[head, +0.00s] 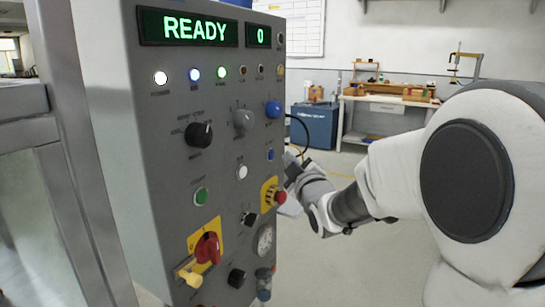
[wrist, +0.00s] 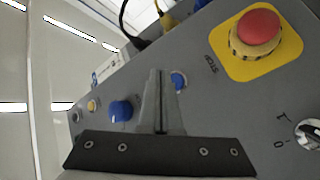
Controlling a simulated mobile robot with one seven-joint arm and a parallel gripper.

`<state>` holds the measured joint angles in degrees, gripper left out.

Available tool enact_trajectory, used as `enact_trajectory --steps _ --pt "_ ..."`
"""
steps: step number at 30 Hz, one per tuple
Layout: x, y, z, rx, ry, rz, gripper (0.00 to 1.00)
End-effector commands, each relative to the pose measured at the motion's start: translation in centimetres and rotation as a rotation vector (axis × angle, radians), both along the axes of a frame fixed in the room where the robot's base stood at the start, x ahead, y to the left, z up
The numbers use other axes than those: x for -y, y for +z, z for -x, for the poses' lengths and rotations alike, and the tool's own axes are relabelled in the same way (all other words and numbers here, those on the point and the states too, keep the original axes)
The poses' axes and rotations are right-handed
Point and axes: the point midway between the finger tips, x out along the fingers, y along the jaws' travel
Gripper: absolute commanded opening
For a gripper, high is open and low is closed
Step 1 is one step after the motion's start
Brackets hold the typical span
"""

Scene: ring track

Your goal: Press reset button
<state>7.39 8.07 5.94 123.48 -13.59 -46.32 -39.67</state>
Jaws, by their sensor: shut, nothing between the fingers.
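The grey control panel (head: 140,160) fills the left of the head view; its display (head: 195,28) reads READY and 0. A small blue button (head: 270,154) sits on its right part, likely the reset button, but its label is unreadable. In the wrist view this blue button (wrist: 178,80) shows just right of my fingertips. My gripper (head: 288,162) is at the panel's right edge, close to that button. In the wrist view its fingers (wrist: 157,75) are together and empty. Whether they touch the panel cannot be told.
A red stop button (head: 279,197) on a yellow plate (wrist: 285,55) is nearby. A larger blue knob (head: 273,109) sits above the small button. A workbench (head: 390,100) stands behind.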

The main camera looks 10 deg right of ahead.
Motion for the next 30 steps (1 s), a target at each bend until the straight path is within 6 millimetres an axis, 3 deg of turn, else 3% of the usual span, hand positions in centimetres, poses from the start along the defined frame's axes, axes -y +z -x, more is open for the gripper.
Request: enact_trajectory --steps 12,30 --pt "2.9 0.0 2.2 0.001 0.0 -0.001 0.0" --pt "3.0 0.0 2.2 0.0 0.0 -0.001 0.0"
